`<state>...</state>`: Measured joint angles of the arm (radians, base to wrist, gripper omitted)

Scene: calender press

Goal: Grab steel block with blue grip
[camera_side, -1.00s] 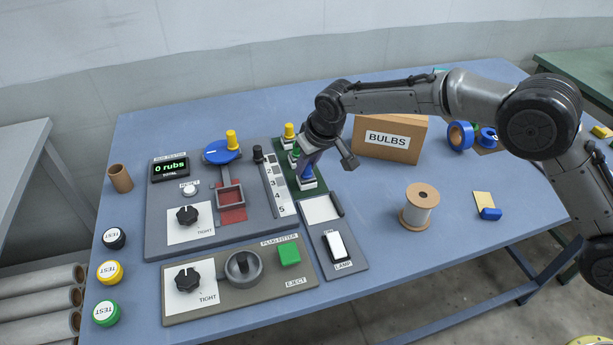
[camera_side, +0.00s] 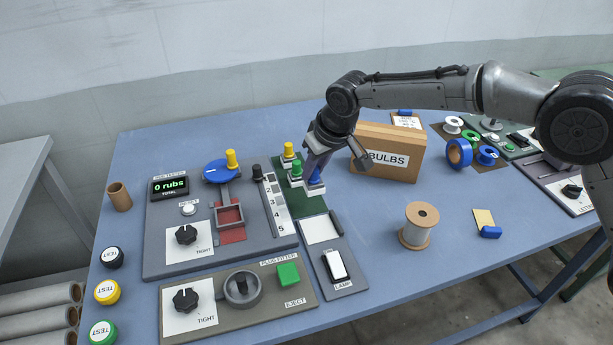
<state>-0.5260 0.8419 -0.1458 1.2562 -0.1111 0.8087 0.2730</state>
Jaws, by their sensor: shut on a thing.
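The steel block with the blue grip (camera_side: 316,189) is at the front right of a row of similar blocks on a green mat (camera_side: 312,207). My gripper (camera_side: 316,170) comes down over it from above, with its fingers shut on the blue grip. The fingers hide part of the grip. I cannot tell whether the block still touches the mat. The block with the green grip (camera_side: 296,170) stands just beside it, and the block with the yellow grip (camera_side: 289,150) stands behind.
The rub tester panel (camera_side: 160,258) with a red-based tray (camera_side: 230,215) lies left of the mat. A lamp plate (camera_side: 345,285) is in front. The BULBS box (camera_side: 395,165) stands close right of my gripper. A spool (camera_side: 419,226) stands farther right, with clear table around it.

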